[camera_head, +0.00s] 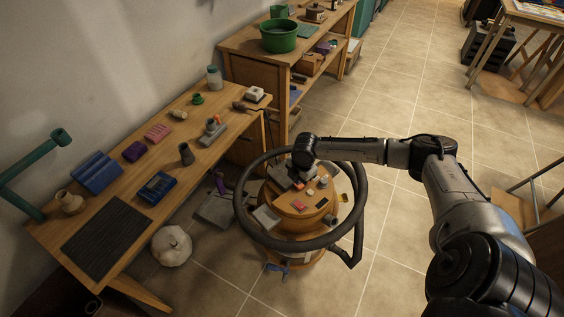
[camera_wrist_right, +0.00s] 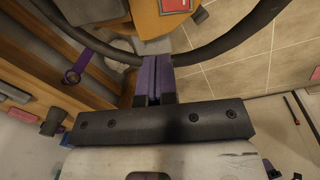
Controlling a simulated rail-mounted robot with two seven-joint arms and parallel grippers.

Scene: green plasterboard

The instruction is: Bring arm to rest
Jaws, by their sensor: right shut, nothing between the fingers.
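My right arm reaches in from the lower right of the head view. Its right gripper (camera_head: 302,162) hangs over a round wooden stand (camera_head: 292,222) that a thick dark hose or ring (camera_head: 242,205) encircles. In the right wrist view the purple fingers of the right gripper (camera_wrist_right: 153,62) are together with nothing between them. The ring (camera_wrist_right: 224,42) and part of the stand (camera_wrist_right: 160,22) show beyond the fingers. In the head view the gripper's fingertips are too small to make out. My left gripper is in neither view.
A long wooden workbench (camera_head: 140,215) with tools and small items runs along the left wall. A second bench (camera_head: 240,45) holds a green pot (camera_head: 279,38). A pale round object (camera_head: 171,247) lies on the floor. Tiled floor (camera_head: 400,85) is open at upper right.

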